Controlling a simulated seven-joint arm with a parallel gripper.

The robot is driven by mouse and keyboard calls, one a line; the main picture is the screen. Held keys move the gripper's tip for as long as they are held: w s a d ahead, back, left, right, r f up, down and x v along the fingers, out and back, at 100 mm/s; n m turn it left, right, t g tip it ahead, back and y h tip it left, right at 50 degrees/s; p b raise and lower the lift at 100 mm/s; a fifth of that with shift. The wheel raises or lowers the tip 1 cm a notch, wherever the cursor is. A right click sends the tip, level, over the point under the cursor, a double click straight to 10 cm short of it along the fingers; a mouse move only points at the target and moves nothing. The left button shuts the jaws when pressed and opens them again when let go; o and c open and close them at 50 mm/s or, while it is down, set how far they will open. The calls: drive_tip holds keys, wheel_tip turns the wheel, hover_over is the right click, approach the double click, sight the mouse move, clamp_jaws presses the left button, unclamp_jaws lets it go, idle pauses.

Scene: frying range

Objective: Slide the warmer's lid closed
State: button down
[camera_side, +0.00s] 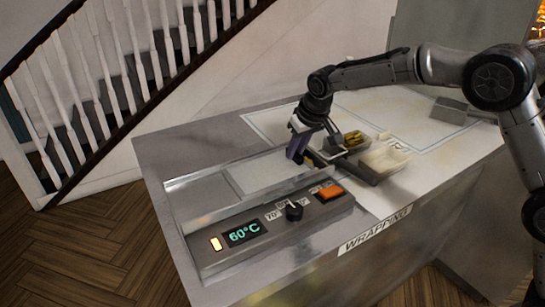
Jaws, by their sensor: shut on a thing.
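The warmer (215,262) is a grey metal box set at the front left of the counter. Its front panel has a lit 60°C display (244,233), a dark knob (294,212) and an orange switch (330,193). A pale flat panel, apparently the lid (262,174), covers part of its top; a greyer section shows to its left. A dark bar, apparently the lid's handle (358,174), lies at the panel's right end. My gripper (299,152) points down at the bar's far end and is shut on it; the exact contact is partly hidden.
Small trays with yellowish (352,141) and whitish contents (384,159) stand just right of the gripper. A grey block (450,110) sits at the back right. The counter's left strip (180,150) is clear. A label reading WRAPPING (375,230) is on the front edge.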

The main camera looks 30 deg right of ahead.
drive_tip(key=d, duration=0.5)
drive_tip(key=shift+d, duration=0.15)
drive_tip(key=shift+r, duration=0.1)
drive_tip(key=c, duration=0.8)
unclamp_jaws()
drive_tip(key=shift+d, duration=0.1)
drive_tip(key=shift+o, duration=0.2)
drive_tip(key=shift+s+r, duration=0.15)
drive_tip(key=shift+r, duration=0.2)
drive_tip(key=v, duration=1.3)
